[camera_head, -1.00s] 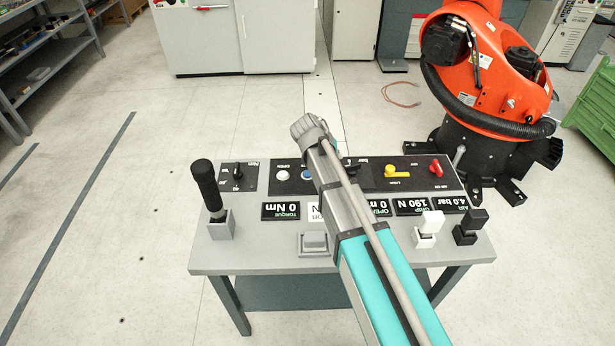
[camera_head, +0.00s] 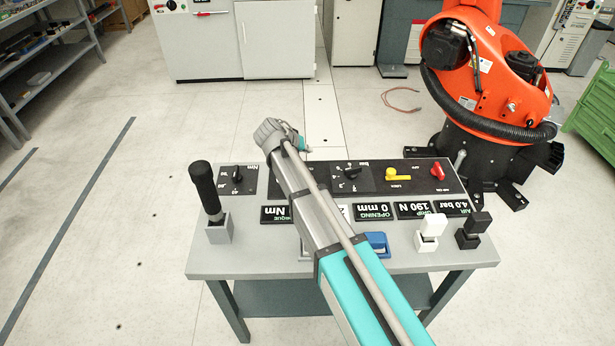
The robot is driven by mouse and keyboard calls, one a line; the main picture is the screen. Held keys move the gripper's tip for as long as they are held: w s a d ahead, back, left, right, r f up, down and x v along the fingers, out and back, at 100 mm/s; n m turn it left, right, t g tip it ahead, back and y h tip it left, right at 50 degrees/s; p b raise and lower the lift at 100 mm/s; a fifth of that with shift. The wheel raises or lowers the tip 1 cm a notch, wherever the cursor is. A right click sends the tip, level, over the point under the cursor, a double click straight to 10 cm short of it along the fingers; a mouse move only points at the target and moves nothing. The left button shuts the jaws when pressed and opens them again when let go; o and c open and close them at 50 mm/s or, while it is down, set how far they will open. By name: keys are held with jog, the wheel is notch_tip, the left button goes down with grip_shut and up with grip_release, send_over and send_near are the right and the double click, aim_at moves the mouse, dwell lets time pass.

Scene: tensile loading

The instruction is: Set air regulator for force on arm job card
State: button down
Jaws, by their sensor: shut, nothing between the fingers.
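The air regulator knob (camera_head: 351,170) is a black dial with a "bar" scale on the console's dark panel, right of my arm. The air display (camera_head: 451,208) reads 4.0 bar. The grip display (camera_head: 411,209) reads 190 N, and the opening display (camera_head: 372,211) reads 0 mm. A job display (camera_head: 345,212) is mostly covered by my arm, so its number is unreadable. My arm crosses the console from lower right. My gripper end (camera_head: 277,134) is beyond the panel's far edge, left of the regulator and apart from it. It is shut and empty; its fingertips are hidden.
The grey console (camera_head: 215,262) carries a torque dial (camera_head: 237,173), yellow lever (camera_head: 397,174), red knob (camera_head: 437,172), black handle (camera_head: 205,190), white clamp (camera_head: 431,228) and blue-topped block (camera_head: 377,243). An orange robot (camera_head: 495,75) stands behind right. The left floor is clear.

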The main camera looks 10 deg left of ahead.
jog(key=shift+f, duration=0.15)
notch_tip(320, 180, down, 8)
jog(key=b, duration=0.8)
jog(key=shift+f+b, duration=0.25)
jog(key=shift+b, duration=0.1)
jog(key=shift+f, duration=0.1)
dwell(1.1)
jog(key=shift+f+b, duration=0.3)
jog(key=shift+b, duration=0.1)
jog(key=shift+f+b, duration=0.5)
dwell(4.2)
